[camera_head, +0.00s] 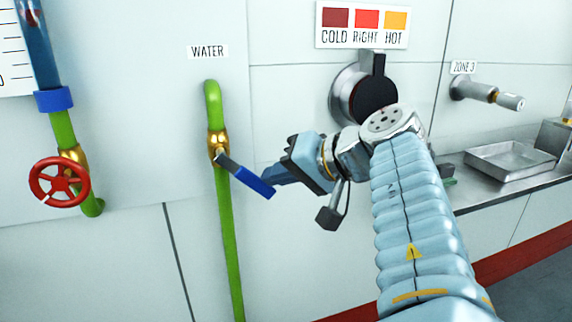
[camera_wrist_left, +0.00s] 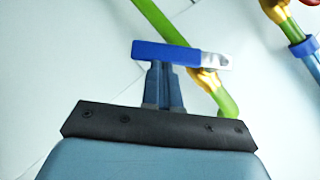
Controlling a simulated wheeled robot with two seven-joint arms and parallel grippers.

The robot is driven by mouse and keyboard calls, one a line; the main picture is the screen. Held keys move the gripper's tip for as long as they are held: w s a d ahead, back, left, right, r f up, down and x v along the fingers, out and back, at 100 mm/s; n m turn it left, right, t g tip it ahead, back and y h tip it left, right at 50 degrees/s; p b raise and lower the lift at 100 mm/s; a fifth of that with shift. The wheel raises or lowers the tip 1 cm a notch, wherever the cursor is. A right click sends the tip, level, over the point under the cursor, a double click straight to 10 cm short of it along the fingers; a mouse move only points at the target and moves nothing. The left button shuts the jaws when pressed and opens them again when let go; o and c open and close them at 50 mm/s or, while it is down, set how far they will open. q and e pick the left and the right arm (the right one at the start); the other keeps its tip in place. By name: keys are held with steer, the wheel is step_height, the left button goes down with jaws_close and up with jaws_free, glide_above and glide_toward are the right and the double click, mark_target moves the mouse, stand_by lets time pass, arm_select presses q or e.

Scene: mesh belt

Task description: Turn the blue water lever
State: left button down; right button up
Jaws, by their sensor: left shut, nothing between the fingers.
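The blue water lever (camera_head: 250,180) slants down and to the right from a brass valve (camera_head: 218,143) on a green pipe (camera_head: 229,245), under the WATER label. My left gripper (camera_head: 270,178) is shut and empty, with its fingertips at the free end of the lever. In the left wrist view the lever (camera_wrist_left: 165,54) lies across the tips of the closed fingers (camera_wrist_left: 162,74); they look touching or very close, and I cannot tell which. The lever is beside the fingers, not between them. My right gripper is not in view.
A red handwheel (camera_head: 60,182) sits on another pipe at the left. A round dark knob (camera_head: 373,92) under the COLD/RIGHT/HOT sign is behind my wrist. A metal tray (camera_head: 508,160) rests on the counter at the right. The wall below the lever is clear beside the pipe.

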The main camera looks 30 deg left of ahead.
mark_target(266, 198)
arm_select(q)
steer(key=f+m+y+b, duration=0.1)
steer(key=s+a+f+m+g+y+b, duration=0.1)
steer(key=b, duration=0.1)
steer(key=f+y+b, duration=0.1)
steer(key=f+b, duration=0.1)
steer(key=shift+s+a+m+g, duration=0.2)
steer(key=shift+s+m+g, duration=0.1)
steer(key=shift+s+m, duration=0.1)
steer(key=shift+s+a+f+m+y+b, duration=0.4)
steer(key=shift+s+a+y+b, duration=0.2)
steer(key=shift+b, duration=0.9)
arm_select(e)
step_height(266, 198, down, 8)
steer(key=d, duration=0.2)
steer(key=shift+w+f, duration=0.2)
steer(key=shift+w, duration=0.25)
